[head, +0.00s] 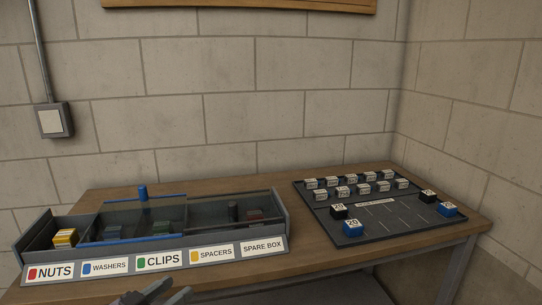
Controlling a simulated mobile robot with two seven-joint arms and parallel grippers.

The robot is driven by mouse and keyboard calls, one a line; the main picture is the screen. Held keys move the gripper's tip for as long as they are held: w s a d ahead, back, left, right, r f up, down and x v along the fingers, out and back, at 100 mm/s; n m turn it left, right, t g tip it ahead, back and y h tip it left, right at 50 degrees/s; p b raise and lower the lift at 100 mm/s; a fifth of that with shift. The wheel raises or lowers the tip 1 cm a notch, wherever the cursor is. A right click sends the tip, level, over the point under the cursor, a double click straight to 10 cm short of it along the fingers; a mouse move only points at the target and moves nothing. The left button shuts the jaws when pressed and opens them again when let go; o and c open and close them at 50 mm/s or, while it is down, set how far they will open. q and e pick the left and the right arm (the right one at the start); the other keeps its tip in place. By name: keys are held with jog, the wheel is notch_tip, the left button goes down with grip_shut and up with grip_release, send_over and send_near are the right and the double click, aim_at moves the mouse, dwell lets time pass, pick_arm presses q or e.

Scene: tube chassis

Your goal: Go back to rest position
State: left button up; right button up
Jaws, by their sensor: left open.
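My left gripper (154,293) shows at the bottom edge of the head view, in front of the long parts box (272,244) and lower in the picture than its labels. Its fingers are apart and I see nothing between them. Most of the gripper and its arm is cut off by the frame edge. My right gripper is not in the head view.
The parts box on the wooden table (300,198) has labelled compartments, with a yellow block (65,238) at its left end and a blue knob (142,193) standing up. A dark tray (385,222) holds several small blocks. Block walls stand behind and right.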

pick_arm(q)
jog(key=s+f+n+g+y, duration=0.3)
jog(key=s+f+y, duration=0.3)
jog(key=s+f, duration=1.4)
jog(key=shift+s+a+f+g+p, duration=0.35)
jog(key=shift+s+g, duration=0.25)
jog(key=shift+s, duration=0.55)
